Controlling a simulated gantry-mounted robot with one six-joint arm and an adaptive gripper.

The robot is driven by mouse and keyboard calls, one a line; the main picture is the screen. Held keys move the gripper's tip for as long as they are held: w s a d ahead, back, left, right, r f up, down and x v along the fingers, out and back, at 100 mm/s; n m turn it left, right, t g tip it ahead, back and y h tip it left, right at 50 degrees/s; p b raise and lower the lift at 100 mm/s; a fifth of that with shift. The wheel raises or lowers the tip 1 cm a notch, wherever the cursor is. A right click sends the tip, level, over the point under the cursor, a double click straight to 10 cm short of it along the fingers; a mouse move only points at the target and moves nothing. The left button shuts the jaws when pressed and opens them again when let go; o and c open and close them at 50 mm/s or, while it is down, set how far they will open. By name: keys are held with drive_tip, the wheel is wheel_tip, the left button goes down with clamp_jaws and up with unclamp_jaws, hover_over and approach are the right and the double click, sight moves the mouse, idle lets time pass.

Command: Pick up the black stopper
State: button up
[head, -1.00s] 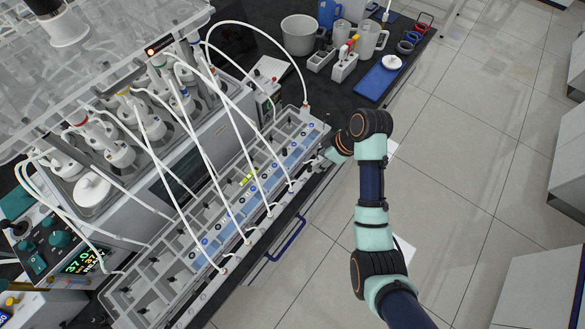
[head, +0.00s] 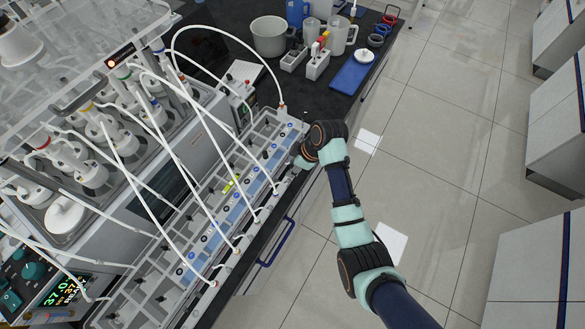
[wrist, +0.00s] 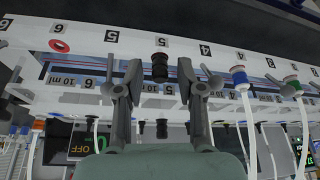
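A ribbed black stopper (wrist: 160,68) sits in the white numbered rack (wrist: 215,52), between two labels marked 5, in the wrist view. My gripper (wrist: 158,75) is open, with one grey finger on each side of the stopper. Gaps show between the stopper and both fingers, so it is not gripped. In the head view my gripper (head: 290,172) is at the front edge of the rack (head: 255,150), towards its far end. Its fingertips are small there, and I cannot make out the stopper between them.
White hoses (head: 205,130) arch over the rack from the reactor bottles. A blue tray (head: 352,74) lies at the bench's far end.

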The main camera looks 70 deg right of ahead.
drive_tip(key=c, duration=0.6)
drive_tip(key=shift+o, duration=0.2)
wheel_tip(320, 180, up, 20)
drive_tip(key=p, duration=0.7)
drive_tip(key=shift+p, duration=0.4)
drive_tip(key=shift+r, duration=0.1)
drive_tip(key=shift+r+p, duration=0.5)
drive_tip(key=shift+p, duration=0.25)
drive_tip(key=shift+r+p, duration=0.95)
drive_tip(key=shift+p, duration=0.3)
drive_tip(key=shift+f, duration=0.15)
